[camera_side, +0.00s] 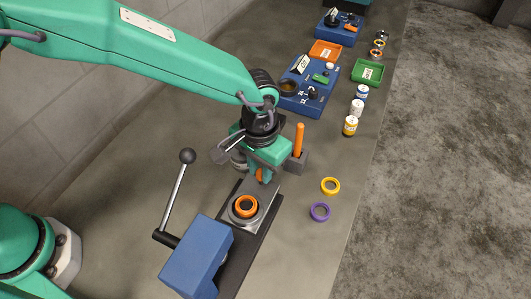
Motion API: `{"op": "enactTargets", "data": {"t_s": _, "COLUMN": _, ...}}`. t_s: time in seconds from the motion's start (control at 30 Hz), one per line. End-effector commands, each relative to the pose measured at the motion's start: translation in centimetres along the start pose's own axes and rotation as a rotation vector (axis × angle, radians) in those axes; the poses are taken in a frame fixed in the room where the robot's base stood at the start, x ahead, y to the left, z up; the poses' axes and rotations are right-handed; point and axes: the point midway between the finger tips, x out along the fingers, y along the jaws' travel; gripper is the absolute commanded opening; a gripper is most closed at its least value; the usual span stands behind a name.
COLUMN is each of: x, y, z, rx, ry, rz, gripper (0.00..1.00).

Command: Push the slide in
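A grey metal slide (265,192) lies on a dark base plate (243,262), with an orange ring (245,206) seated in a round metal holder near its front end. A blue press block (197,257) with a long ball-ended lever (172,200) stands at the near end of the plate. My gripper (262,178) points down over the far end of the slide, just beyond the orange ring. An orange piece shows between or just behind its fingers. I cannot tell whether the fingers touch the slide, or whether they are open or shut.
An upright orange rod (298,140) stands in a grey block right of my gripper. A yellow ring (330,186) and a purple ring (320,211) lie on the bench to the right. Blue panels (304,95), small bottles (351,125) and a green tray (367,71) stand farther back.

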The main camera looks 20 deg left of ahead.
Motion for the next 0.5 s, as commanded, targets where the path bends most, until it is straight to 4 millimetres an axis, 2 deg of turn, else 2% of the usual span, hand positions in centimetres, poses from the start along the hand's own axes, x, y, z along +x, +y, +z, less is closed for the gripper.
{"op": "enactTargets", "data": {"t_s": 0.03, "x": 0.0, "y": 0.0, "z": 0.0, "rx": 0.0, "ry": 0.0, "rz": 0.0, "gripper": 0.1}}
{"op": "enactTargets", "data": {"t_s": 0.1, "x": 0.0, "y": 0.0, "z": 0.0, "rx": 0.0, "ry": 0.0, "rz": 0.0, "gripper": 0.0}}
{"op": "enactTargets", "data": {"t_s": 0.33, "x": 0.0, "y": 0.1, "z": 0.2, "rx": 0.001, "ry": 0.0, "rz": 0.0, "gripper": 0.0}}
{"op": "enactTargets", "data": {"t_s": 0.5, "x": -0.1, "y": 0.5, "z": 1.8, "rx": 0.002, "ry": -0.001, "rz": 0.0, "gripper": 0.0}}
